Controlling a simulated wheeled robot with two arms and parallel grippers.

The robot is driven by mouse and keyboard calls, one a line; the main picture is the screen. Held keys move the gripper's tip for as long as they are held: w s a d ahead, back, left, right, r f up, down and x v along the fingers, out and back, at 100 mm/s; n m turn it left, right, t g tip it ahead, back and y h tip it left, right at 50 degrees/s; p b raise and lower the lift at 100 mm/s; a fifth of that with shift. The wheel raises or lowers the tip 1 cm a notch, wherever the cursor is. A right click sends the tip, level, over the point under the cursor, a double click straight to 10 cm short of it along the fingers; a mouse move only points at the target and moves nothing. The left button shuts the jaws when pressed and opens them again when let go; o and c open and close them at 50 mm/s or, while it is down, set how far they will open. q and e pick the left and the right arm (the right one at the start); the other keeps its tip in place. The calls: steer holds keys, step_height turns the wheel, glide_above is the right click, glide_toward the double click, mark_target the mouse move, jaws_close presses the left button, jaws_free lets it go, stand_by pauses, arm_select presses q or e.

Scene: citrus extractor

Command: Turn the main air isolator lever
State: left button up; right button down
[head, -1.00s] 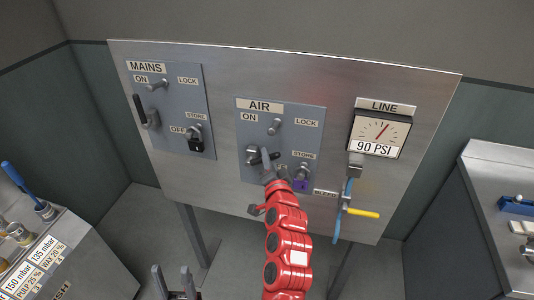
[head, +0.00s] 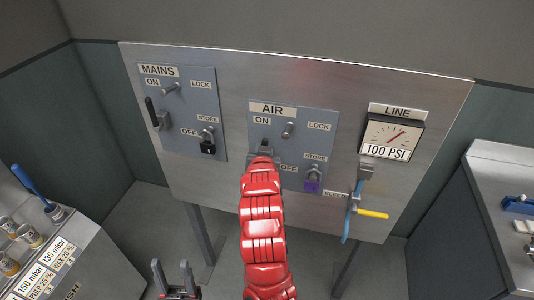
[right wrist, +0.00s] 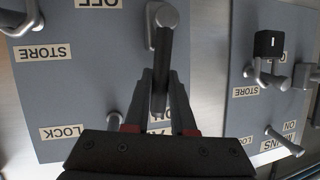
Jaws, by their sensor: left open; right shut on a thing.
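In the head view my red right arm hides most of the lever and gripper. My left gripper (head: 173,275) is open and empty at the bottom, away from the panels.
The MAINS panel (head: 182,105) with its black-handled lever (head: 151,110) and black padlock (head: 208,146) is at left. A purple padlock (head: 311,186) hangs on the AIR panel. The line gauge (head: 391,135) reads 100 PSI. A blue-and-yellow bleed valve (head: 371,213) sits below it.

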steer(key=shift+w+a+n+h+b, duration=0.1)
steer(key=shift+a+n+h+b, duration=0.25)
steer(key=shift+a+n, duration=0.2)
steer(key=shift+f, duration=0.1)
steer(key=c, duration=0.8)
jaws_free()
steer(key=shift+o, duration=0.2)
steer(key=b+v, duration=0.7)
steer(key=v, duration=1)
steer(key=shift+r, duration=0.45)
